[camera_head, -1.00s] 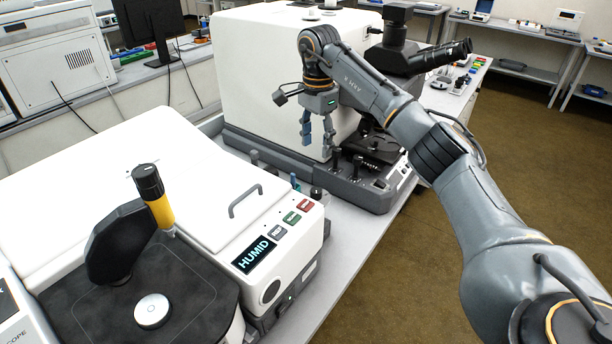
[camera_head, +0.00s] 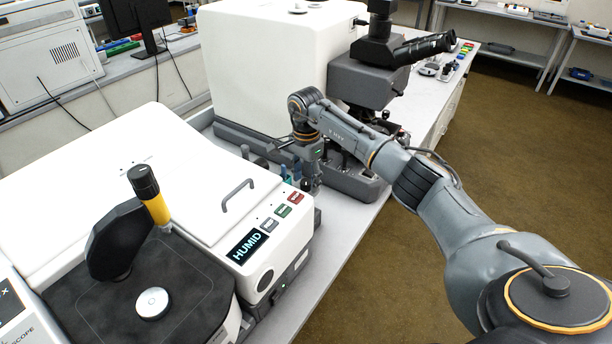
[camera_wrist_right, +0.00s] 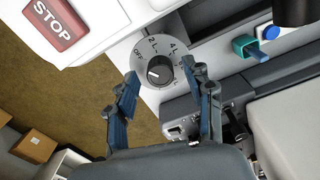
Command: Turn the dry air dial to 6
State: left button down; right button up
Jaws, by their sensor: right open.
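The dry air dial (camera_wrist_right: 160,72) shows in the right wrist view as a round grey scale plate with a dark knob in its middle. The marks 2 and 4 can be read, with what looks like an off mark at left. A white line on the knob points left. My right gripper (camera_wrist_right: 160,82) is open, with one blue-grey finger on each side of the dial; I cannot tell whether they touch it. In the head view my right gripper (camera_head: 311,184) is low beside the white instrument (camera_head: 185,185), hiding the dial. My left gripper is not in view.
The instrument carries a HUMID display (camera_head: 248,246) and a red STOP button (camera_wrist_right: 57,22) near the dial. A teal part (camera_wrist_right: 244,46) and a blue cap (camera_wrist_right: 271,32) are close by. The microscope (camera_head: 365,80) stands behind my right arm. The bench's right edge is near.

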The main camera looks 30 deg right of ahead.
grip_shut()
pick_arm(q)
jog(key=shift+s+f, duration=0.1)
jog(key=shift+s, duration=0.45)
